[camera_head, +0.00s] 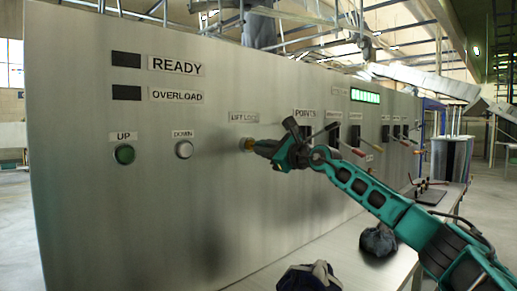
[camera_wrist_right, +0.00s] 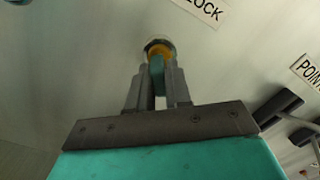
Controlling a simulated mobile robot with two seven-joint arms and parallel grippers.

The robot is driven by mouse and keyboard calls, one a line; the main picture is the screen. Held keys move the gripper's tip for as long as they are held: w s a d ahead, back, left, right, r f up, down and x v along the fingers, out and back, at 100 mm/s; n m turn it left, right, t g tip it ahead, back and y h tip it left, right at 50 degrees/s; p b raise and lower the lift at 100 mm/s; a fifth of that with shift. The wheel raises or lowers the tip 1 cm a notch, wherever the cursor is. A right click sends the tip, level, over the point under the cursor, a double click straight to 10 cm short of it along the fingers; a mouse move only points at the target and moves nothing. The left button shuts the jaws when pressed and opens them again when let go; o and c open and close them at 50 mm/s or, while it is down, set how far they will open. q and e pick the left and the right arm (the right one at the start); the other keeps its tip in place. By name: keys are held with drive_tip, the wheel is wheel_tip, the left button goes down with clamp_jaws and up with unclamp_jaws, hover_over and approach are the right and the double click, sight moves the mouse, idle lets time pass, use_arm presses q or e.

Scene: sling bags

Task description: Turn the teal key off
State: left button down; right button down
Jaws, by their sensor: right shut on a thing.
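The teal key (camera_wrist_right: 157,76) sits in a round lock with a brass-coloured face (camera_wrist_right: 159,49) on the grey control panel, under the LIFT LOCK label (camera_head: 244,117). My right gripper (camera_wrist_right: 157,88) is shut on the key, one finger on each side of it. In the head view my right gripper (camera_head: 254,146) reaches the lock from the right and hides the key; only the lock's rim (camera_head: 245,144) shows at its tip. I cannot tell which mark the key points to. My left gripper is not in view.
Left of the lock are a green UP button (camera_head: 124,154) and a pale DOWN button (camera_head: 184,149). Several levers, including the one under POINTS (camera_head: 305,133), stand close to the right. Dark bags (camera_head: 308,277) lie on the bench (camera_head: 345,262) below. The panel face left of the lock is flat.

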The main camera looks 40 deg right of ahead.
drive_tip(key=n, duration=0.3)
drive_tip(key=shift+n, duration=0.4)
drive_tip(key=n, duration=0.3)
drive_tip(key=shift+n+b, duration=0.3)
drive_tip(key=shift+b, duration=0.05)
